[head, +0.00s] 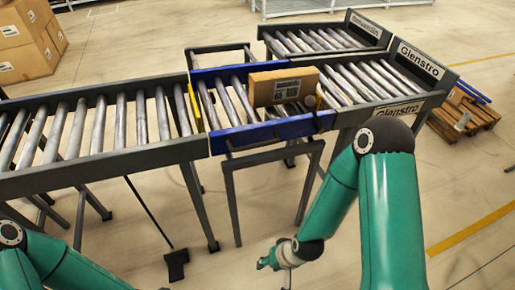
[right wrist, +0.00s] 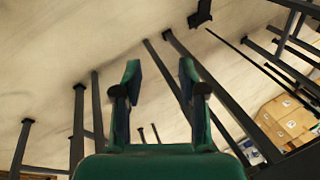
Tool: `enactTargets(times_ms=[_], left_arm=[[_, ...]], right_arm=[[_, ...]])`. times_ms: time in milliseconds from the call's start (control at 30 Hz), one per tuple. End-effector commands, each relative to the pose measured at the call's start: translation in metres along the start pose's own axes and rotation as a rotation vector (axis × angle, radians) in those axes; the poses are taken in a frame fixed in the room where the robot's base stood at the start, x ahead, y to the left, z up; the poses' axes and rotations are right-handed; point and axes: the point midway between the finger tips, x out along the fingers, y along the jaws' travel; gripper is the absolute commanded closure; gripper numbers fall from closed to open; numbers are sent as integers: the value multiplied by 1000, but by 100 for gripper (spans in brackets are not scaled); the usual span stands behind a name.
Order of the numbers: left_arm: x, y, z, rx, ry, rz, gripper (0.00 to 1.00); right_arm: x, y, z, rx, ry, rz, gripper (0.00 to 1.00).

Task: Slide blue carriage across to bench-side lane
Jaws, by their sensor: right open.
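The blue carriage (head: 268,133) is a short roller section with blue side rails, between the long conveyor on the left and two roller lanes on the right. A brown carton (head: 283,87) with a white label rests on its rollers. The carriage is beside the near lane (head: 372,83); the far lane (head: 316,40) lies behind. My right gripper (head: 275,261) is low in front of the carriage, apart from it. In the right wrist view its two fingers (right wrist: 160,68) are spread with nothing between them. My left arm shows at the lower left; its gripper is out of view.
The long roller conveyor (head: 93,127) fills the left, with a yellow strip (head: 193,106) at its carriage end. Dark support legs (head: 234,208) stand under the carriage. Stacked cartons (head: 28,42) are at the far left, a wooden pallet (head: 463,115) at the right. The foreground floor is mostly clear.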

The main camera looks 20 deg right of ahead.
Motion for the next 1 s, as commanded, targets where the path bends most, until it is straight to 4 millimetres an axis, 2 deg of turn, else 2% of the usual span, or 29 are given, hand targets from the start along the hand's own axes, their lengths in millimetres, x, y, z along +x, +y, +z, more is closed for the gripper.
enactTargets(times_ms=[33,167,200,300,400,533,600,700,833,1000], left_arm=[[25,-9,0,0,-1,0,100],[67,-24,0,0,-1,0,100],[80,-29,0,0,-1,0,100],[112,-40,0,0,-1,0,100],[138,-50,0,0,-1,0,100],[160,-58,-1,0,-1,0,100],[166,-60,-1,0,-1,0,100],[169,-61,-1,0,0,0,100],[167,-60,-1,0,0,0,100],[167,-60,-1,0,0,0,100]], right_arm=[[9,0,-23,53,85,-15,59],[-7,-13,-89,262,334,-108,59],[-18,-19,-108,333,413,-157,59],[-52,-31,-146,514,591,-314,59],[-92,-41,-170,674,722,-496,59],[-138,-48,-182,824,820,-708,59],[-155,-50,-184,873,844,-787,59],[-170,-52,-187,914,859,-851,59],[-172,-55,-196,926,861,-868,59],[-160,-61,-219,926,860,-863,59]])
